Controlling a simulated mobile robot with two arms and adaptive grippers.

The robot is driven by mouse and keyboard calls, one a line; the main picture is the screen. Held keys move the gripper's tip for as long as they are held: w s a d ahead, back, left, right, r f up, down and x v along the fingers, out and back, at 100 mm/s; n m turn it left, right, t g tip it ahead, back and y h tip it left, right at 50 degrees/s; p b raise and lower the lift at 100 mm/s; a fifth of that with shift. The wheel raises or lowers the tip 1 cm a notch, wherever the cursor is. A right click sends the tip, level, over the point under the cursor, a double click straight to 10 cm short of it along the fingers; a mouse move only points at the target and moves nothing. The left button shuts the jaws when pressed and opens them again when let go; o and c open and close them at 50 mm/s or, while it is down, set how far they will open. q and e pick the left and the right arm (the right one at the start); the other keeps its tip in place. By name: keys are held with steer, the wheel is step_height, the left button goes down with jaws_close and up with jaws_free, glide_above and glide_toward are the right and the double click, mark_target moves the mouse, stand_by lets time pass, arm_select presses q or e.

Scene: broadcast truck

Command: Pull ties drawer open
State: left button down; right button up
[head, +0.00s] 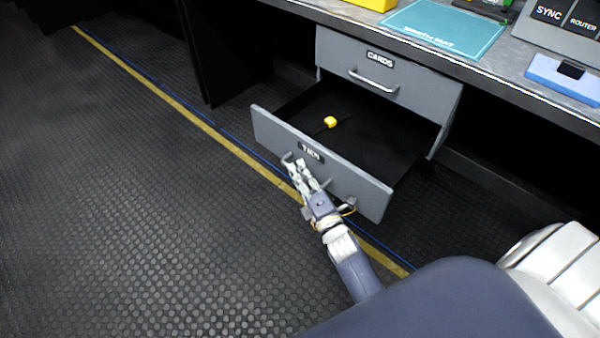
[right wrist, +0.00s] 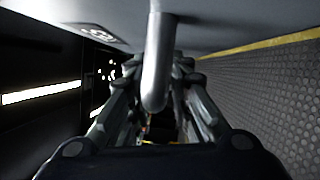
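The ties drawer (head: 350,184), grey with a "TIES" label, stands pulled well out below the cards drawer in the head view, its dark inside showing. A small yellow thing (head: 330,122) lies inside it. My right gripper (head: 300,170) is at the drawer's front, its fingers at the handle (head: 322,184). In the right wrist view the handle bar (right wrist: 157,70) runs between the two fingers (right wrist: 157,90), which are close on either side of it. My left gripper is not in view.
The cards drawer (head: 390,78) above is closed. The worktop holds a teal mat (head: 443,28), a blue-and-white item (head: 565,78) and a grey panel with SYNC and ROUTER keys (head: 560,25). The black rubber floor (head: 130,200), with a yellow line, is clear at left.

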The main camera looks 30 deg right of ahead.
steer(key=s, duration=1.2)
steer(key=shift+f, duration=0.4)
steer(key=shift+f, duration=0.1)
